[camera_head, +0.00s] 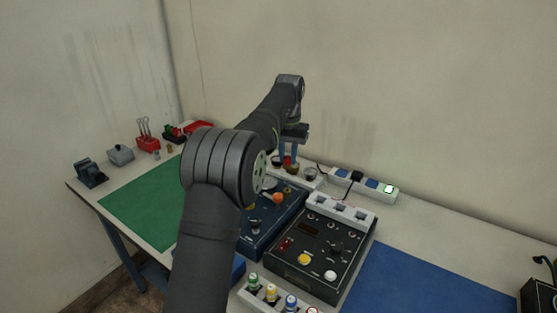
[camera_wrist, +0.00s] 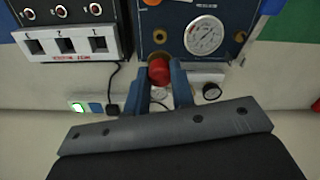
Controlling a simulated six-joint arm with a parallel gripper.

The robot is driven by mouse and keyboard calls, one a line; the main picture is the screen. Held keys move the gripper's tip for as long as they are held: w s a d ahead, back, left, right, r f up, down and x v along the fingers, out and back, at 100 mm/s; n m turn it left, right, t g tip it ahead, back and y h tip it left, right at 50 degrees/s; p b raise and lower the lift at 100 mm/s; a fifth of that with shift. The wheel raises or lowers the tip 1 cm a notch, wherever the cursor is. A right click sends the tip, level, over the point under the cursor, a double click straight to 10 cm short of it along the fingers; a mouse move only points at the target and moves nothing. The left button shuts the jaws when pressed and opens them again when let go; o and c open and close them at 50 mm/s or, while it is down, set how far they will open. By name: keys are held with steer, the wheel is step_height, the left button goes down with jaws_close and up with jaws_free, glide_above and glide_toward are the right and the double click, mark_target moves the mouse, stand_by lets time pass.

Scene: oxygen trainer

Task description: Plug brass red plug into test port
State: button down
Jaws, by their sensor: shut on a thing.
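In the head view my gripper (camera_head: 289,153) is over the back edge of the blue panel unit (camera_head: 265,226). In the wrist view the blue panel has a round white gauge (camera_wrist: 204,36) and brass ring ports, one just above the plug (camera_wrist: 160,36) and one right of the gauge (camera_wrist: 240,37). I cannot tell which is the test port, nor whether the plug touches the panel.
A black control unit (camera_head: 316,240) stands right of the blue unit. A white rack (camera_head: 309,180) with caps and a power strip (camera_head: 364,186) lie behind. Several coloured bottles (camera_head: 271,292) stand in front. The green mat (camera_head: 150,212) and blue mat (camera_head: 425,283) look clear.

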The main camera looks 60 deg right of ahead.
mark_target(288, 166)
steer(key=shift+f, duration=0.1)
stand_by(0.3)
steer(key=shift+f, duration=2.9)
steer(key=shift+f, duration=1.6)
steer(key=c, duration=1.2)
jaws_free()
steer(key=shift+o, duration=0.2)
steer(key=shift+r, duration=0.1)
step_height(288, 166, up, 17)
steer(key=shift+r, duration=0.1)
